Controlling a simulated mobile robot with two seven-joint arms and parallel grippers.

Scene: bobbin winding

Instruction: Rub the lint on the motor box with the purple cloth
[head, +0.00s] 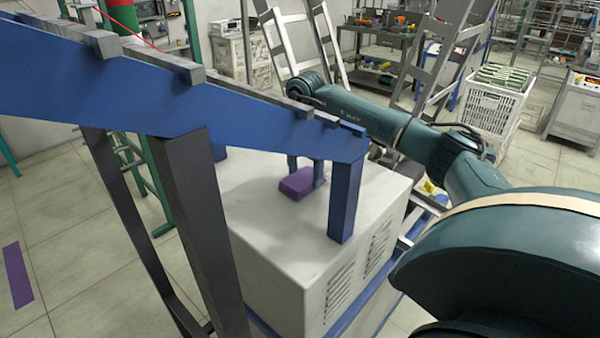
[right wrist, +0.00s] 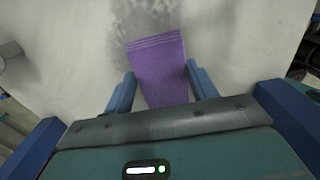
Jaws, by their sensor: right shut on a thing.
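The motor box (head: 275,245) is a pale box with vent slots on its side, in the middle of the head view. The folded purple cloth (head: 295,187) is at its top face. My right gripper (head: 306,178) is shut on the cloth, with a blue finger on either side. In the right wrist view the cloth (right wrist: 160,75) sticks out between the fingers. A grey speckled patch of lint (right wrist: 122,22) lies on the pale surface just beyond the cloth's far edge. Whether the cloth presses on the box is hard to tell. My left gripper is out of the picture.
A blue beam (head: 90,80) on dark legs crosses the left foreground, and its blue post (head: 345,200) stands in front of the box's top. Grey ladder-like frames (head: 445,50), a white crate (head: 495,105) and a workbench (head: 375,80) stand behind.

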